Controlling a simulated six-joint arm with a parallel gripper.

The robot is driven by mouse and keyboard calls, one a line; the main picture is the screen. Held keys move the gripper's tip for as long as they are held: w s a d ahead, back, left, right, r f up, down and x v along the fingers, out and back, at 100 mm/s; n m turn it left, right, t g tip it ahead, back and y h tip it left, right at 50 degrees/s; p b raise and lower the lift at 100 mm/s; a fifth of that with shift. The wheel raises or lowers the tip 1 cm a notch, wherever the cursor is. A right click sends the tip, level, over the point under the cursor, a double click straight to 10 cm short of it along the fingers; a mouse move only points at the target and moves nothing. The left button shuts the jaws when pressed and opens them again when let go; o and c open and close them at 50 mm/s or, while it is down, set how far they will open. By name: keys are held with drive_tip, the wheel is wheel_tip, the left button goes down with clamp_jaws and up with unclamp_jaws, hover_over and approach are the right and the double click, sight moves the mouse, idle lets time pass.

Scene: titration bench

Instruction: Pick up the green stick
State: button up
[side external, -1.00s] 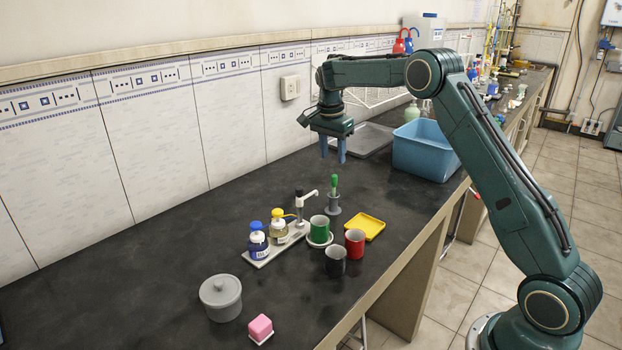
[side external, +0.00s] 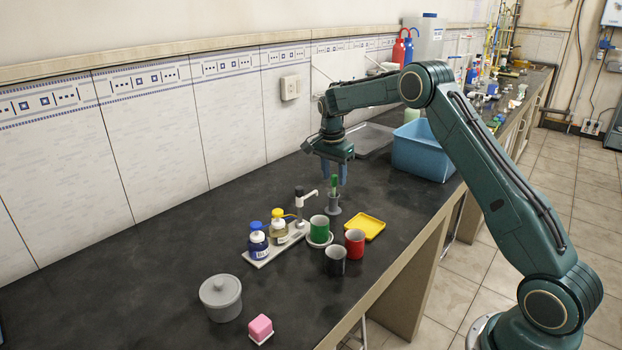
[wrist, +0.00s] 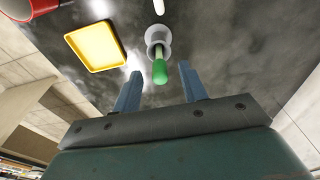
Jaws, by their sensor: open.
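The green stick (side external: 334,184) stands upright in a small grey holder (side external: 334,204) on the dark bench. My gripper (side external: 333,178) is above the holder with its blue fingers pointing down, around or beside the top of the stick in the side view. In the wrist view the green stick (wrist: 160,72) rises from the grey holder (wrist: 158,38) just beyond the fingertips, in line with the gap between them. My gripper (wrist: 158,85) is open and empty there. The side view does not show clearly whether a finger touches the stick.
A yellow tray (side external: 366,227), a green mug (side external: 319,229), a red mug (side external: 355,243) and a dark mug (side external: 335,260) stand close in front. Two bottles on a white stand (side external: 276,246) with a spout are left of them. A blue bin (side external: 423,152) stands behind right.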

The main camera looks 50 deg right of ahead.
drive_tip(key=shift+d+f, duration=0.1)
drive_tip(key=shift+f, duration=0.55)
clamp_jaws()
